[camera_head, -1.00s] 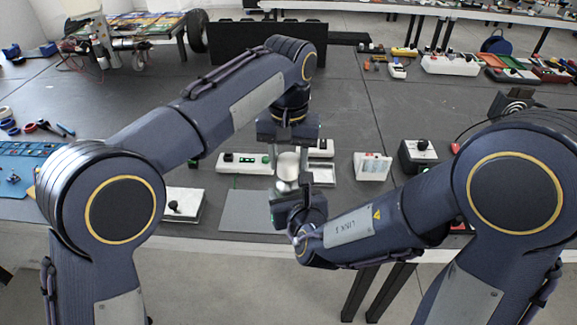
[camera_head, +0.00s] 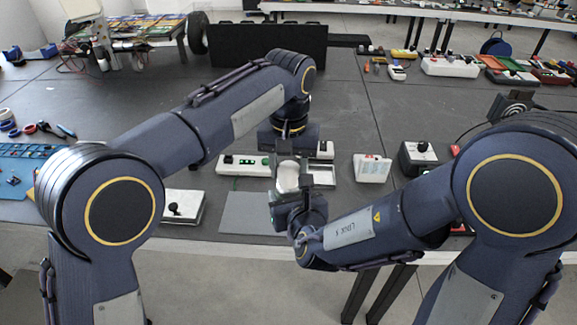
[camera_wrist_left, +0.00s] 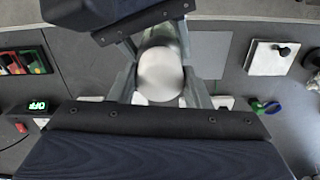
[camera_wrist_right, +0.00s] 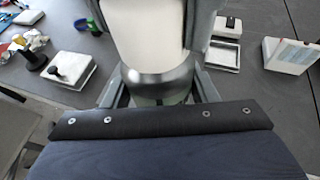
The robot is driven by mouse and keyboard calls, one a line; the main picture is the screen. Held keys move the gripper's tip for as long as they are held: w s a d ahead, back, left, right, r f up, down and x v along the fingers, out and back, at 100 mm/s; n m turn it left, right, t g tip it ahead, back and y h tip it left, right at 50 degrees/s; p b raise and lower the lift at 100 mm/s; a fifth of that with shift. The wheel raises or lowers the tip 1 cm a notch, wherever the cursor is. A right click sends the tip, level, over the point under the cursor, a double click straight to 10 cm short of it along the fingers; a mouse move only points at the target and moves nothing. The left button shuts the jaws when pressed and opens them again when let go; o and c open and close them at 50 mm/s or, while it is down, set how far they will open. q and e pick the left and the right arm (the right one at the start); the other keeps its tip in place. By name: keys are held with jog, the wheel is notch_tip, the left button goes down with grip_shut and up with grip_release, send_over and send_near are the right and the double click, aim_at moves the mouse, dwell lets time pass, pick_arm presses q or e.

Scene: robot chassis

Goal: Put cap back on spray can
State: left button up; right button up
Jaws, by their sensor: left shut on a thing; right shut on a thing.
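A white rounded cap (camera_head: 288,176) is between the fingers of my left gripper (camera_head: 290,163), which is shut on it from above. The cap's round top shows in the left wrist view (camera_wrist_left: 160,76). My right gripper (camera_head: 290,193) is just below, shut on the spray can. The can's silver metal (camera_wrist_right: 160,80) shows between the right fingers in the right wrist view. The white cap (camera_wrist_right: 146,28) stands directly over the can there, roughly in line with it. Its lower edge appears to meet the metal; I cannot tell whether it is seated. Most of the can is hidden by the grippers.
The grey table (camera_head: 350,100) lies under both arms. A white device with green buttons (camera_head: 243,164), a grey mat (camera_head: 245,212), a white box (camera_head: 372,168) and a white pad with a black knob (camera_head: 183,206) lie around the grippers. Open room is further back.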

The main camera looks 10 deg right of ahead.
pick_arm(q)
jog(key=shift+f, duration=0.65)
jog(key=o, duration=1)
jog(key=shift+o, duration=0.2)
jog(key=shift+r, duration=0.1)
notch_tip(320, 180, up, 10)
jog(key=shift+r, duration=0.9)
jog(key=shift+a, duration=0.1)
